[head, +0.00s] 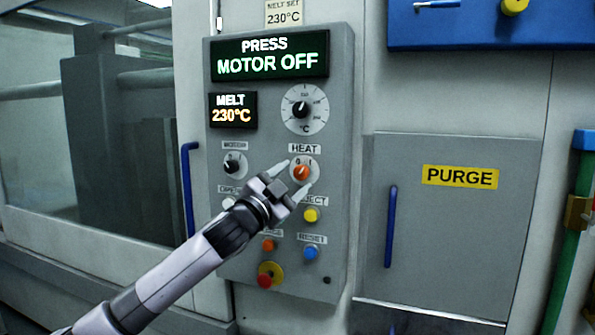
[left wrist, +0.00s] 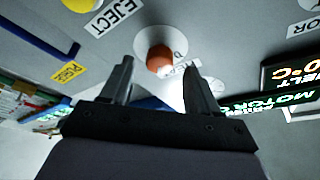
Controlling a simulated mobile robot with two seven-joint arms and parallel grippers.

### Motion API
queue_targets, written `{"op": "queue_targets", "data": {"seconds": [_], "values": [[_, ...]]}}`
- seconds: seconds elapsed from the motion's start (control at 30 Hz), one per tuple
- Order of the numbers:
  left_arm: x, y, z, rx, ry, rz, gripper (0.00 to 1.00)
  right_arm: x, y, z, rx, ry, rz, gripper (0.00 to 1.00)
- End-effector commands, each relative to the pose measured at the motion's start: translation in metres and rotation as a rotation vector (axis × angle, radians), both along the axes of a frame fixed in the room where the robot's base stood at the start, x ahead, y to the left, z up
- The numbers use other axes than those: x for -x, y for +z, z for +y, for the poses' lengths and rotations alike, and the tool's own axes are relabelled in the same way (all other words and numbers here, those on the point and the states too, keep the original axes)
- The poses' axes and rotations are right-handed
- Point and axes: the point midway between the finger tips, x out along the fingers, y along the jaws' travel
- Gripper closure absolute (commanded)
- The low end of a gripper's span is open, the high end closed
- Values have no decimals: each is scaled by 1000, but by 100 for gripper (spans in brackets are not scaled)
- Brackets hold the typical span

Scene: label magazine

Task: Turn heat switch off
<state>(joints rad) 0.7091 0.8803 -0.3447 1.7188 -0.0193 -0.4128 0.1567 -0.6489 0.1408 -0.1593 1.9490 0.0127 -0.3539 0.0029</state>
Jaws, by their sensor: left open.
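The heat switch (head: 301,172) is an orange-red knob on a pale round plate, under the HEAT label (head: 305,149) on the grey control panel (head: 232,262). Its pointer seems turned toward the 1 mark at upper right. My left gripper (head: 296,176) is open in front of the switch, with one finger up and left of the knob and the other down and right. In the left wrist view the orange knob (left wrist: 160,60) shows just beyond and between the two fingertips. Nothing is held, and I cannot tell if a finger touches it. My right gripper is not in view.
A black motor knob (head: 234,165) is left of the heat switch, and a temperature dial (head: 303,108) is above. A yellow eject button (head: 311,215) sits close below. Orange, blue and red buttons are lower. The display (head: 268,56) reads MOTOR OFF.

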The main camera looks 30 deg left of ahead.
Motion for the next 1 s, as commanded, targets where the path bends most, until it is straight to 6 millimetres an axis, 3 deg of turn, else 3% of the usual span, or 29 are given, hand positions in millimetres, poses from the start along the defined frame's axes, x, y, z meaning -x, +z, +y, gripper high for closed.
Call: {"op": "queue_targets", "data": {"seconds": [0.23,0.6,0.8,1.0], "values": [[-20,7,0,1,0,-1,39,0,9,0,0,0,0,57],[-23,6,0,0,-1,0,39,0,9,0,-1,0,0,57],[-23,6,0,0,0,0,95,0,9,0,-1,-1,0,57],[-23,6,0,7,-1,-1,95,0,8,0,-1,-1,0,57]]}}
